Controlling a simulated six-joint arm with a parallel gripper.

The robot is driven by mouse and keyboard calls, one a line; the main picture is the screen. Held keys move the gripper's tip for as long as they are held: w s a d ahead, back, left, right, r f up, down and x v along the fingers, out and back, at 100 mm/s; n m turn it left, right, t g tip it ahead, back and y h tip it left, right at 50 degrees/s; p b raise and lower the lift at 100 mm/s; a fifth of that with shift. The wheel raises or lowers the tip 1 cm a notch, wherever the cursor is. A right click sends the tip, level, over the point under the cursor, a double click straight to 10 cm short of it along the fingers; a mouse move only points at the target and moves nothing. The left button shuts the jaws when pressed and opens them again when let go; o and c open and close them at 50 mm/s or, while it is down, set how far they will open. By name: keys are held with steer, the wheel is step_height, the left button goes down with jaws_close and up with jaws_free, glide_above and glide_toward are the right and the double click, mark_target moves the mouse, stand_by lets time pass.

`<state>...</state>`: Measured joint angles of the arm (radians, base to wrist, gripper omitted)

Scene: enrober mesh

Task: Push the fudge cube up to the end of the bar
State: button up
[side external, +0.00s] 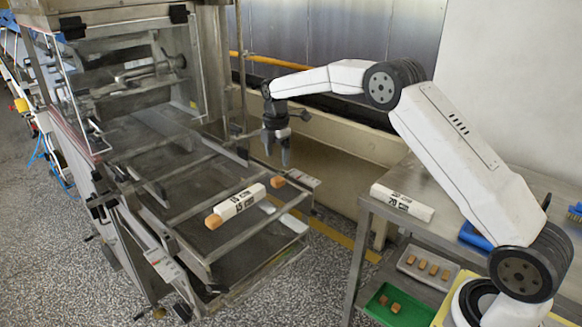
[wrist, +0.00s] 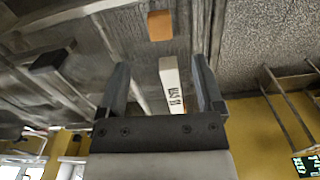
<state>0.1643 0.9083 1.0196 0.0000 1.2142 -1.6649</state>
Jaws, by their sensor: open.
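A white bar (side external: 240,203) with black print lies on the open wire frame of the machine. One brown fudge piece (side external: 278,181) lies just beyond its right end with a small gap. Another brown piece (side external: 213,221) shows at its left end, seemingly against it. My gripper (side external: 276,163) is open and empty, pointing down above and behind the right end. In the wrist view the bar (wrist: 171,85) shows between my fingers (wrist: 162,85), with one fudge cube (wrist: 159,25) apart from its far end.
The machine's metal rails (side external: 188,208) surround the bar. Another printed white bar (side external: 402,203) lies on the steel table at right. A grey tray (side external: 408,270) and a green tray (side external: 372,305) hold brown pieces below.

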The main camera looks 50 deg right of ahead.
mark_target(278, 179)
steer(key=shift+f, duration=3.9)
steer(key=shift+c, duration=0.2)
steer(key=c, duration=1)
